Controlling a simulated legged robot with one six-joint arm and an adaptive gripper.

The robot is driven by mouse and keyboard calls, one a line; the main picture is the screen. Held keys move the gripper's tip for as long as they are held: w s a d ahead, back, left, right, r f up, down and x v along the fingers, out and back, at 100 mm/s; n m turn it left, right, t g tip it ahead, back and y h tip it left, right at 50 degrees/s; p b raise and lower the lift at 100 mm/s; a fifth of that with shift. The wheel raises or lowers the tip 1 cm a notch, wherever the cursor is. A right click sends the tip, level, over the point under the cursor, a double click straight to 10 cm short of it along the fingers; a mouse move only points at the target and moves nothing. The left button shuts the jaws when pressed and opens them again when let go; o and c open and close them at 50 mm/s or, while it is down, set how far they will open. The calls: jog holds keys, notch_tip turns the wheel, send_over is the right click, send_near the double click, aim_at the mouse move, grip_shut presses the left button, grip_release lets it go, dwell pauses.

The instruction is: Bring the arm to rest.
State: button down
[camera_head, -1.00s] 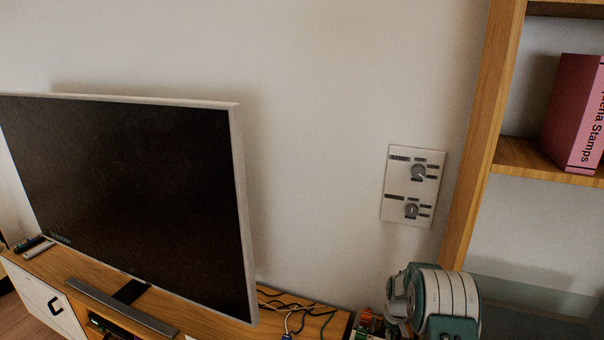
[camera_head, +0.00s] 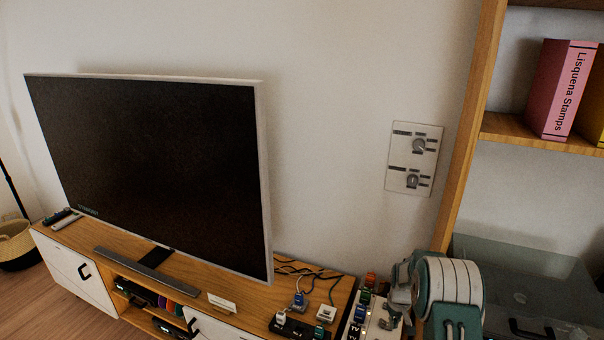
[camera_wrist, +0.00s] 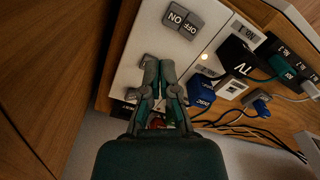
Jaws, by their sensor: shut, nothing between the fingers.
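My gripper (camera_wrist: 158,66) shows in the wrist view with its two grey and teal fingers together and nothing between them. It is in front of a white panel (camera_wrist: 133,57) with a grey ON/OFF rocker switch (camera_wrist: 183,19). From this view I cannot tell whether the fingertips touch the panel. My teal and white arm is folded at the lower right of the head view, beside the white panel (camera_head: 382,319). The fingertips cannot be made out there.
A television (camera_head: 150,165) stands on a wooden cabinet (camera_head: 190,283). Labelled plugs, including a black TV plug (camera_wrist: 237,56) and a blue plug (camera_wrist: 205,97), sit near the gripper with loose cables. A wall plate with two dials (camera_head: 413,158) and a bookshelf (camera_head: 465,130) are near the arm.

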jog(key=s+a+r+t, duration=0.15)
jog(key=s+r, duration=0.25)
jog(key=r, duration=0.6)
jog(key=s+a+r, duration=0.3)
jog(key=s+r, duration=0.1)
jog(key=r, duration=0.6)
jog(key=s+a+r+t, duration=0.1)
jog(key=s+a+r, duration=0.25)
jog(key=r, duration=0.75)
jog(key=s+a+r+t, duration=0.1)
jog(key=s+a+r, duration=0.1)
jog(key=s, duration=1)
jog(key=s+a+r+m+t, duration=0.1)
jog(key=s+r, duration=0.4)
jog(key=s, duration=0.8)
jog(key=shift+a+t, duration=0.55)
jog(key=shift+a, duration=0.15)
